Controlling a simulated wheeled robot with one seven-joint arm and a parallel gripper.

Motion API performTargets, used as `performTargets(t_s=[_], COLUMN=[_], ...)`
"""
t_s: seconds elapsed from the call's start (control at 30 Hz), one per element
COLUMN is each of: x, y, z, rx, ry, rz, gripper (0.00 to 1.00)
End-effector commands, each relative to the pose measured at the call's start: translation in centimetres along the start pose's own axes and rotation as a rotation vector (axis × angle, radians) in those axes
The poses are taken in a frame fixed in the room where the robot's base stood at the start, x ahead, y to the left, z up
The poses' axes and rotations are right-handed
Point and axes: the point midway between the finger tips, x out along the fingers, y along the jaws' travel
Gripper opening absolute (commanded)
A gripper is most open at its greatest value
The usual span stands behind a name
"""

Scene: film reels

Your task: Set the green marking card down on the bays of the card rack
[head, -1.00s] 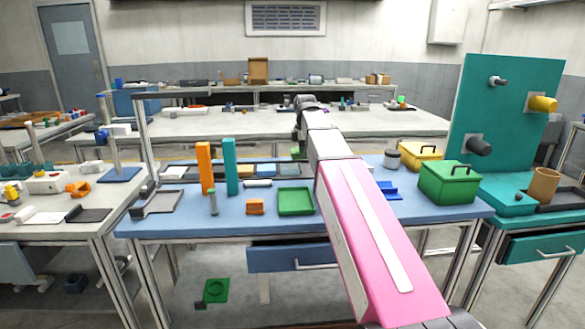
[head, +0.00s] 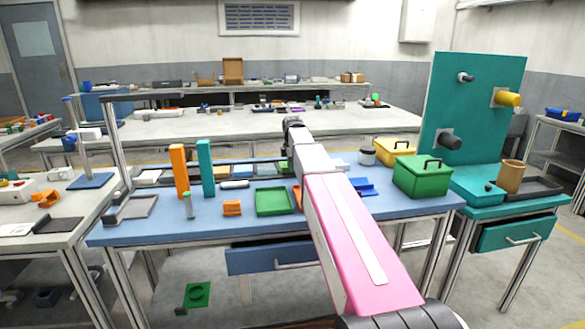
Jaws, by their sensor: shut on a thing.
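My arm reaches away over the blue table, and its dark wrist (head: 291,128) is above the table's far part. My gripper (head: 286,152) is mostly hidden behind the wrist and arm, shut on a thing. A small pale green patch, seemingly the green marking card (head: 284,166), shows just below the wrist at the left side of the arm. The card rack (head: 132,184) is a long, low dark rack along the table's back edge. Pale, beige and blue cards show in its bays, partly behind the two posts. Whether the card touches the rack cannot be told.
An orange post (head: 179,171) and a teal post (head: 206,167) stand in front of the rack. A green tray (head: 274,202) lies near the front. A green box (head: 421,178), a yellow box (head: 393,150) and a teal panel (head: 470,105) stand to the right.

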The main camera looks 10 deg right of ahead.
Motion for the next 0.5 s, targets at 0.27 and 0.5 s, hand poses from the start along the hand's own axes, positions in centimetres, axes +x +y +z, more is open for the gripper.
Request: performTargets(t_s=[0.27, 0.5], x=[0.19, 0.40], y=[0.00, 0.00], z=[-0.02, -0.02], rx=[0.000, 0.000], ry=[0.000, 0.000], rz=[0.000, 0.000], gripper=[0.00, 0.38])
